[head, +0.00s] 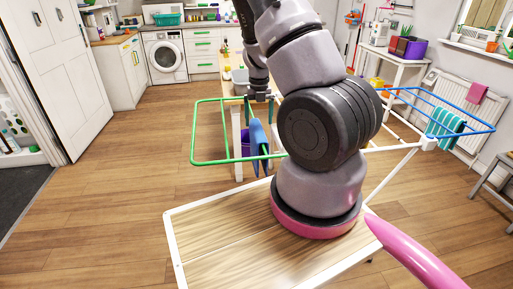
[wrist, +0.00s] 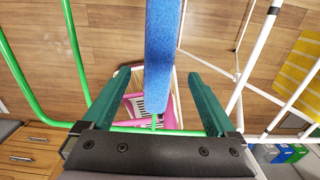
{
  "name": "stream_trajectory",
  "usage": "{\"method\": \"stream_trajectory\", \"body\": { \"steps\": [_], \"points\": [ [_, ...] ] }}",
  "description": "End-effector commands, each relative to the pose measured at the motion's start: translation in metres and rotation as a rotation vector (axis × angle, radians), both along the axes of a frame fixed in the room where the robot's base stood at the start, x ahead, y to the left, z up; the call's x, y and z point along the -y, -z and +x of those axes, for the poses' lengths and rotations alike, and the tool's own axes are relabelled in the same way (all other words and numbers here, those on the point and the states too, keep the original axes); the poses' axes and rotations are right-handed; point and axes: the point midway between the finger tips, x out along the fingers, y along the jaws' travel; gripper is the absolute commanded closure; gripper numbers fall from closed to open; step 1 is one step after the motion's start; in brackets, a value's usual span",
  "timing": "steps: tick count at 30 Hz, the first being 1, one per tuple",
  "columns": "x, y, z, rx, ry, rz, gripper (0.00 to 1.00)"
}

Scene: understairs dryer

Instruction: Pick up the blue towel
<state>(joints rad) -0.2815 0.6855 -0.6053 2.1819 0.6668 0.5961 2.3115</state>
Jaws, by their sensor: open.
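The blue towel (head: 258,142) hangs over the green-railed side of a drying rack in the head view. In the wrist view the blue towel (wrist: 163,48) is seen edge-on as a narrow vertical strip. My gripper (head: 259,98) is above the towel's top in the head view. In the wrist view my gripper (wrist: 150,95) has its two green fingers spread wide, one on each side of the towel. There is a gap between the towel and each finger. My arm hides part of the rack and the area right of the towel.
The rack's green rail (head: 205,163) borders the towel; its blue rail (head: 465,112) at right carries a teal striped towel (head: 445,122). A wooden bench top (head: 225,235) is in front. Floor at left is clear.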

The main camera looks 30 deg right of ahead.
Motion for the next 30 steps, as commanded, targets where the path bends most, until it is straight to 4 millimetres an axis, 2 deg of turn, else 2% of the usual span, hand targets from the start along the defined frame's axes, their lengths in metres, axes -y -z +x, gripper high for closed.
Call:
{"method": "stream_trajectory", "body": {
  "steps": [1,8,18,26,27,29,30],
  "points": [
    [0.001,0.009,-0.001,-0.002,0.002,0.001,0.07],
    [0.0,0.028,0.0,-0.001,-0.002,0.0,0.07],
    [-0.001,0.072,0.001,-0.001,-0.001,0.001,0.07],
    [-0.001,0.076,0.002,0.001,-0.003,0.001,0.07],
    [-0.001,0.076,0.002,0.0,-0.003,0.001,0.15],
    [-0.001,0.076,0.002,0.001,-0.003,0.001,0.38],
    [-0.001,0.076,0.002,0.001,-0.003,0.001,0.53]
  ]
}}
